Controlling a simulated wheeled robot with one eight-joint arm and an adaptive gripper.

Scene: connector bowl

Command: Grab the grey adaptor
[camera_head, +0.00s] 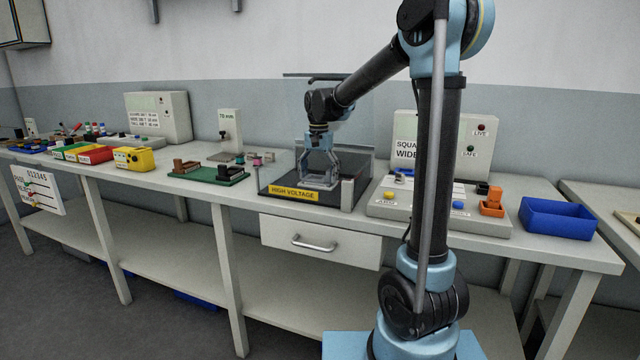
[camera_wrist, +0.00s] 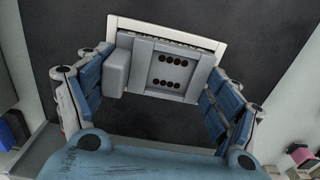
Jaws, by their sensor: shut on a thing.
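The grey adaptor (camera_wrist: 173,92) is a boxy grey piece with two rows of dark round holes, seen from above in the wrist view. My gripper (camera_wrist: 160,72) has its blue-padded fingers on the adaptor's left and right sides and is shut on it. A pale frame (camera_wrist: 165,24) shows behind the adaptor's upper edge. In the head view my gripper (camera_head: 318,178) points down inside a dark, open-topped bay with a yellow HIGH VOLTAGE label (camera_head: 294,193). The adaptor is hard to make out there, and whether it touches the bay floor cannot be told.
The bay has upright side panels, including a right one (camera_head: 348,194) close to my gripper. A button console (camera_head: 400,212), an orange piece (camera_head: 491,207) and a blue bin (camera_head: 557,218) stand to the right. A green board (camera_head: 209,176) and a yellow box (camera_head: 134,158) stand left.

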